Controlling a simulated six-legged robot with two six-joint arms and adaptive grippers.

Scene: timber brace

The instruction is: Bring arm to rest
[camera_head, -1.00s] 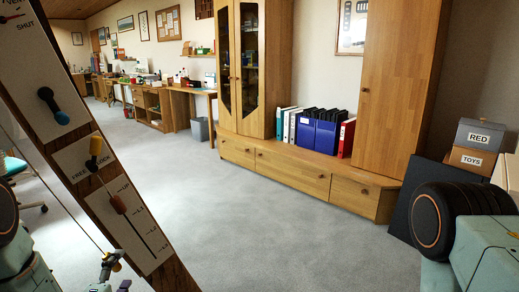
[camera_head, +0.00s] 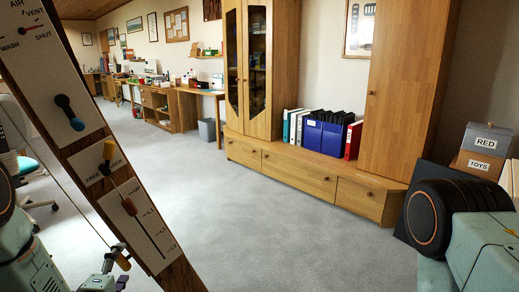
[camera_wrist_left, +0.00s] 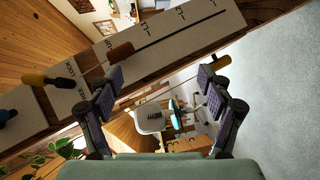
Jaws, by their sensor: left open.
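My left gripper (camera_head: 122,270) is at the lower left of the head view, just in front of the lower end of a slanted timber brace (camera_head: 82,165). In the left wrist view its two fingers (camera_wrist_left: 163,82) stand wide apart with nothing between them. The brace with its white label panels crosses behind the fingertips there, and a brown slider knob (camera_wrist_left: 121,51) shows near the left finger. Whether a finger touches the brace cannot be told. My right arm shows at the lower right of the head view, but its gripper is out of sight.
An office chair (camera_wrist_left: 150,120) stands beyond the left gripper. A wooden cabinet (camera_head: 300,178) with binders stands at the back. The grey carpet (camera_head: 250,225) between is clear.

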